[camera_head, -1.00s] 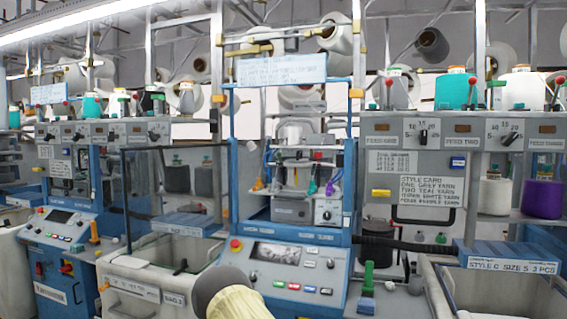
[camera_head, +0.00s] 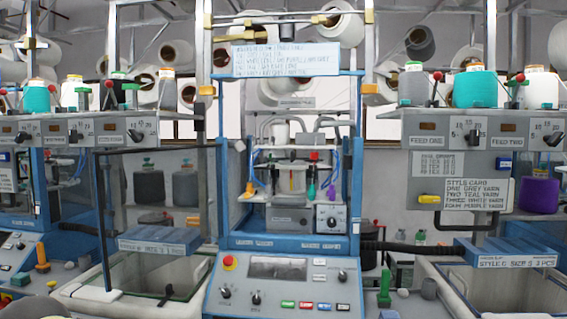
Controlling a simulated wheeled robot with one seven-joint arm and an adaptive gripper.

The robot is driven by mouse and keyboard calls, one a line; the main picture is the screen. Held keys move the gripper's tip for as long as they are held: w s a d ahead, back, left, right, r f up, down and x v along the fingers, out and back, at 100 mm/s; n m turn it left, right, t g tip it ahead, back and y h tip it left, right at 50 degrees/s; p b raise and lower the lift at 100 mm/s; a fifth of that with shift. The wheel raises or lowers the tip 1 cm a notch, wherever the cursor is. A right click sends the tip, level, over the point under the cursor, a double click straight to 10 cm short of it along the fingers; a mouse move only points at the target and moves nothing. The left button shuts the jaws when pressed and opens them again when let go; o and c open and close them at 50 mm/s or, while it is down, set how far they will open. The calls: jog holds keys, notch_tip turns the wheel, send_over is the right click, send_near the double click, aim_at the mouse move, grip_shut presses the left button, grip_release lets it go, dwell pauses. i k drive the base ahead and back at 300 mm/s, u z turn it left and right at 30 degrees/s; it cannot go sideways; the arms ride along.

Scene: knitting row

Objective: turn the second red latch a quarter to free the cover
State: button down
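The blue-framed machine (camera_head: 290,243) stands in the middle of the head view. A small red part (camera_head: 314,156) shows at the top of its inner unit; I cannot tell whether it is a latch. A red round button (camera_head: 228,262) sits on its control panel (camera_head: 285,285). No latch or cover is clear enough to name. My gripper is not in view; only a piece of what seems to be my arm shows at the bottom left edge.
Open-topped bins stand left (camera_head: 135,272) and right (camera_head: 500,284) of the machine. A blue ledge labelled style C (camera_head: 505,252) juts out at the right. A green-handled object (camera_head: 385,287) stands beside the control panel. Yarn cones (camera_head: 475,88) line the upper shelf.

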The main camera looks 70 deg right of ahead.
aim_at(314, 156)
jog(key=z, duration=0.25)
jog(key=i, duration=0.75)
jog(key=z, duration=1.1)
jog(key=i, duration=0.55)
jog(key=z, duration=0.65)
